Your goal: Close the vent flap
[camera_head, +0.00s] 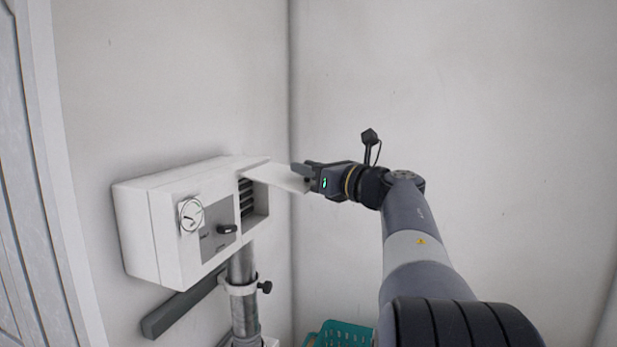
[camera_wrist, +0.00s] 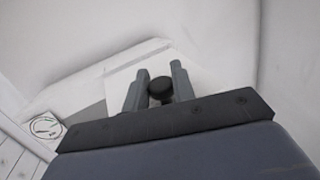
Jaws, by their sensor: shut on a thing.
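The vent flap (camera_head: 280,176) is a thin white plate that sticks out from the top of the vent opening on a white box (camera_head: 175,225). The flap stands open, and the dark slats (camera_head: 247,198) show below it. The exact contact of the fingertips is hard to see.
The box carries a round dial (camera_head: 190,214) and a dark knob (camera_head: 227,229) on a grey panel. A metal pole (camera_head: 243,300) with a clamp stands below it. A teal basket (camera_head: 343,335) sits low, near the wall corner.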

